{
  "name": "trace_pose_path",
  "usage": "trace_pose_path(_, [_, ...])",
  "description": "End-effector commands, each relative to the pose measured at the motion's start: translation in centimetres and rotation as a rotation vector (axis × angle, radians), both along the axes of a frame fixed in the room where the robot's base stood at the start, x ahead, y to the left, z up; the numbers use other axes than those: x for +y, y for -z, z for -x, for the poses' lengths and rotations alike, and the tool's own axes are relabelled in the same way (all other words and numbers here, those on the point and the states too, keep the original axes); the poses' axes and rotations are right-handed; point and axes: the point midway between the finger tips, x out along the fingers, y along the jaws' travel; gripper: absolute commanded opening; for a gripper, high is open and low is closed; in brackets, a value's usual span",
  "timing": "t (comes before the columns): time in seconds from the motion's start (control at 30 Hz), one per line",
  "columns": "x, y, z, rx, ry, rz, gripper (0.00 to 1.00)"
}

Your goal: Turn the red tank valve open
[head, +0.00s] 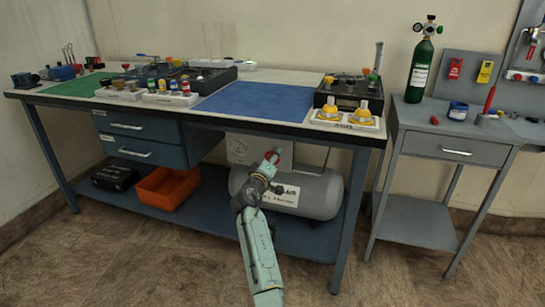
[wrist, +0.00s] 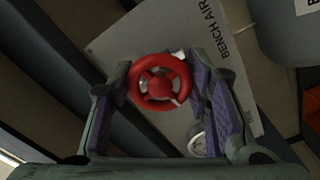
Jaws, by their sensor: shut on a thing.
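The red tank valve is a round spoked handwheel (wrist: 160,84), seen face-on in the wrist view. It stands before a pale panel (wrist: 120,45) marked "BENCH AIR". In the head view the red valve (head: 271,156) is a small red patch at my gripper's tip, mostly hidden by it. My gripper (head: 267,165) reaches in under the bench, in front of the grey air tank (head: 320,193). In the wrist view the purple-padded fingers of my gripper (wrist: 163,78) stand on either side of the wheel, shut on it. The valve's stem is hidden behind the wheel.
The workbench top (head: 300,77) overhangs the tank, and its front right leg (head: 350,215) stands to the right. An orange bin (head: 168,188) and a black case (head: 115,178) are on the lower shelf at left. A grey side table (head: 440,142) stands at right.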

Motion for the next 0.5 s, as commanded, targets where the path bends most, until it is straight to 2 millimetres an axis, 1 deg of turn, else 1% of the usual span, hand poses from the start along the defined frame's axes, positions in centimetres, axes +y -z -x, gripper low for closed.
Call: trace_pose_path(0.5, [-0.12, -0.36, 0.02, 0.154, 0.0, 0.465, 0.16])
